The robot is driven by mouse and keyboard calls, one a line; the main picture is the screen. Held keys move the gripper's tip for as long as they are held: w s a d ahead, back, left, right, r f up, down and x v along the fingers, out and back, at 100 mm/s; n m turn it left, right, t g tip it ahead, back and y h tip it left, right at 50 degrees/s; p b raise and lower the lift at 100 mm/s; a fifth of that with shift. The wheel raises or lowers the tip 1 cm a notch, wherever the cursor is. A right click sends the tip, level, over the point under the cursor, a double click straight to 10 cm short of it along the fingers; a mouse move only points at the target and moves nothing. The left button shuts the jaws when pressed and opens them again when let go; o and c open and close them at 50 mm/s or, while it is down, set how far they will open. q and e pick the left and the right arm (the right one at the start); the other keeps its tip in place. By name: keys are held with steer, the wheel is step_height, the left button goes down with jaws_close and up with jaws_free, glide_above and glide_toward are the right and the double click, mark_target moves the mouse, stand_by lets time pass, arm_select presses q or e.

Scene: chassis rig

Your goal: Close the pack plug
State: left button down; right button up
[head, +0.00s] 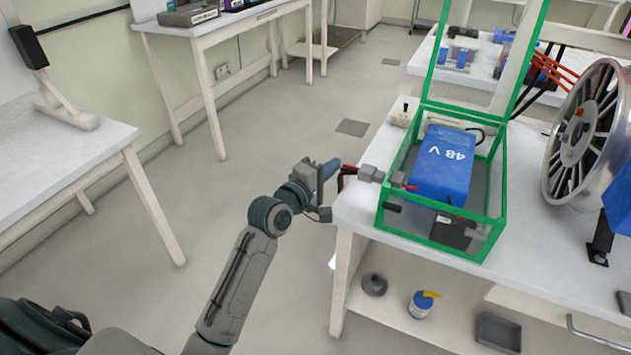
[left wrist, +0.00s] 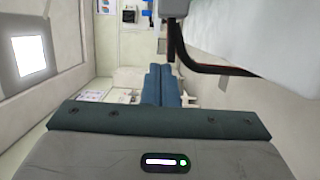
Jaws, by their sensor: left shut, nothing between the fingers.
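The pack plug shows as two grey connector blocks at the left side of the green-framed case: one (head: 370,173) with red and black cables on its left, the other (head: 397,179) with a red lead toward the blue 48 V battery (head: 443,165). My left gripper (head: 329,170) is shut and empty, left of the plug by the cable. In the left wrist view its blue fingers (left wrist: 161,84) are together, below a grey connector (left wrist: 172,7) and the black and red cables (left wrist: 205,68). My right gripper is out of view.
The green-framed clear case (head: 437,247) stands on a white workbench (head: 350,205) with its lid raised. A spoked wheel (head: 585,130) stands to its right. A bottle (head: 421,304) is on the lower shelf. The floor left of the bench is open.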

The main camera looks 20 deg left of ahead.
mark_target(363, 175)
arm_select(q)
steer(key=d, duration=0.3)
steer(key=shift+s+d, duration=0.15)
steer(key=shift+d, duration=0.3)
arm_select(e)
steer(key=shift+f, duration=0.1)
